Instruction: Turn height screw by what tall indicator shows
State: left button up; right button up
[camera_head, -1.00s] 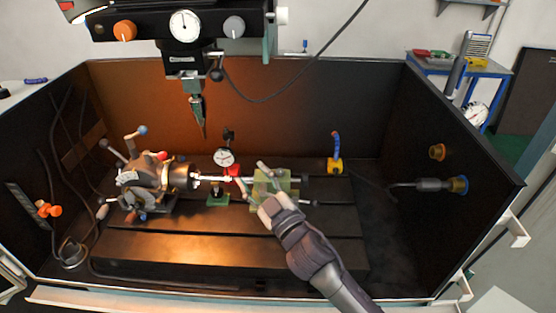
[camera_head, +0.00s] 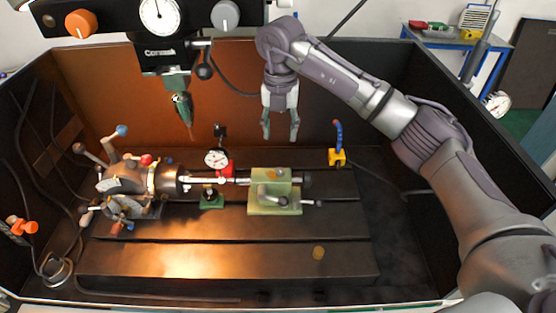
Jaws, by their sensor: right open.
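The tall indicator (camera_head: 216,159) is a round white dial on a stand, just left of the workpiece's middle; its needle is too small to read. The stand's green base (camera_head: 211,199) is on the bed. The pale green tailstock (camera_head: 263,201) stands to its right, with small levers and knobs on it. I cannot tell which part is the height screw. My right gripper (camera_head: 280,138) is open and empty, pointing down, above and behind the tailstock and apart from it. My left gripper is not in view.
The indexing head with its chuck (camera_head: 167,180) is on the left, a thin shaft running from it towards the tailstock. The machine head (camera_head: 160,55) and tool (camera_head: 182,108) hang above. A yellow-and-blue item (camera_head: 337,155) stands at the back right. The front bed is mostly clear.

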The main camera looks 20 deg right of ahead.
aim_at(280, 170)
notch_tip(280, 170, down, 11)
jog(key=p, duration=0.3)
jog(key=shift+s+r, duration=0.1)
jog(key=shift+r, duration=0.1)
jog(key=shift+f, duration=0.6)
grip_shut()
jog(key=n+b, duration=0.2)
jog(key=b, duration=0.1)
jog(key=shift+f+n+b, duration=0.25)
jog(key=shift+n+b, duration=0.05)
jog(key=shift+r+n, duration=0.1)
jog(key=shift+n, duration=0.2)
jog(key=shift+r, duration=0.15)
